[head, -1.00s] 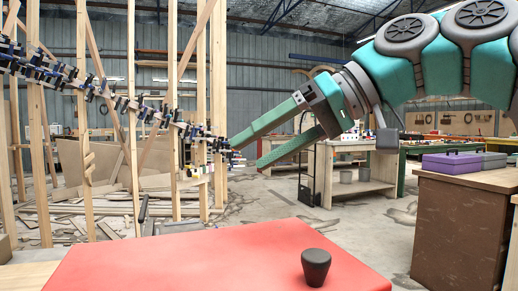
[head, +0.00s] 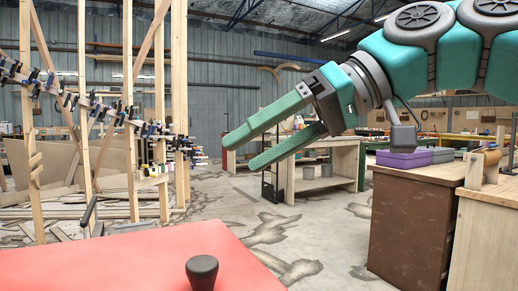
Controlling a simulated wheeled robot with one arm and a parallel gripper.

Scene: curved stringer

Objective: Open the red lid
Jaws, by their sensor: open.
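The red lid (head: 110,264) is a flat red surface at the bottom left of the head view, cut off by the frame's lower edge. A black knob (head: 202,272) stands upright on it near its right corner. My gripper (head: 238,154) is open and empty, with two green fingers pointing left and down. It is in the air, above the knob in the picture and apart from the lid. What lies under the lid is out of view.
A brown cabinet (head: 410,224) stands at the right, with a purple case (head: 404,159) on top. A wooden workbench (head: 322,172) stands behind my gripper. A timber frame with several clamps (head: 128,128) is at the left. Concrete floor (head: 320,236) is open between lid and cabinet.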

